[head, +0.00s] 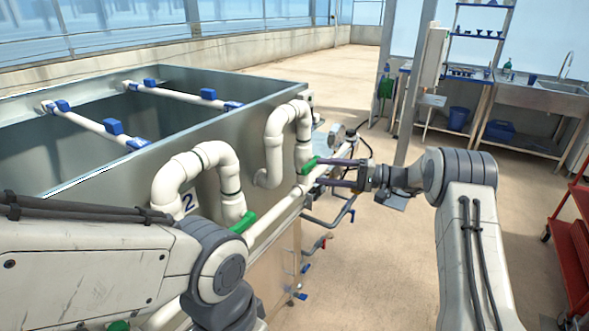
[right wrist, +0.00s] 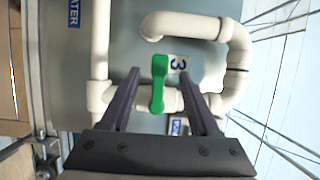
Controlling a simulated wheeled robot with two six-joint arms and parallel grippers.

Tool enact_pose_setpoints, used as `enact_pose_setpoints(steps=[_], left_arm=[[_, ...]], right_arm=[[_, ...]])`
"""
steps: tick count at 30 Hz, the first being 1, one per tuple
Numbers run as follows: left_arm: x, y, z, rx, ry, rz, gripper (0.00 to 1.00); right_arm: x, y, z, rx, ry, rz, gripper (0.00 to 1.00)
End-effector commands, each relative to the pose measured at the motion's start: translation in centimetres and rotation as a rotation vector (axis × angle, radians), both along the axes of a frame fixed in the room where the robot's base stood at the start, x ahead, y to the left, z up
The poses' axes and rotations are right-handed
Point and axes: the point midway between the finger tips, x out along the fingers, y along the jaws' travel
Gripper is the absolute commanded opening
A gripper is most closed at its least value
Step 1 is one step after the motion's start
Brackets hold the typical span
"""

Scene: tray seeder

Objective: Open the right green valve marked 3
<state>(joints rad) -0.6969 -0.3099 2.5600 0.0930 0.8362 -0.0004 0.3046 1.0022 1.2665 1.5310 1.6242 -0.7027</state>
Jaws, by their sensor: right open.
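The green valve handle marked 3 (head: 310,165) sits on a white pipe at the side of the metal tank. In the right wrist view the green handle (right wrist: 158,82) stands between my right gripper's two fingers, with the "3" label (right wrist: 177,63) just beside it. My right gripper (head: 326,172) is open, its fingers on either side of the handle, with gaps visible on both sides. Another green valve handle (head: 243,222) is nearer, by the label 2 (head: 188,203). My left arm crosses the lower left; its gripper is out of the picture.
The metal tank (head: 250,105) with white pipes and blue fittings fills the left. Curved white pipes (head: 275,130) rise close to the valve. A sink bench (head: 535,97) and a red cart (head: 575,240) stand at the right. The floor between is mostly clear.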

Motion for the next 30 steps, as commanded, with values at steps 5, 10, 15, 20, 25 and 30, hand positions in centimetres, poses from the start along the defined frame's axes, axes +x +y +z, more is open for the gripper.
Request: enact_pose_setpoints(steps=[5, 10, 15, 20, 25, 30], left_arm=[[0.0, 0.0, 1.3, 0.0, 0.0, 0.0, 0.5], [0.0, 0.0, 2.0, 0.0, 0.0, 0.0, 0.5], [0.0, 0.0, 2.4, 0.0, 0.0, 0.0, 0.5], [0.0, 0.0, 2.5, 0.0, 0.0, 0.0, 0.5], [0.0, 0.0, 2.4, 0.0, 0.0, 0.0, 0.5], [0.0, 0.0, 2.4, 0.0, 0.0, 0.0, 0.5]], right_arm=[[0.7, 3.6, 0.3, -0.001, 0.005, 0.007, 0.62], [1.4, 6.4, 0.2, -0.002, 0.005, 0.005, 0.62], [1.8, 8.1, 0.1, -0.002, 0.004, 0.003, 0.62], [1.9, 8.6, 0.0, -0.003, 0.004, 0.003, 0.62], [2.0, 8.6, 0.0, -0.003, 0.004, 0.002, 0.62], [1.9, 8.6, 0.0, -0.003, 0.005, 0.002, 0.08]])
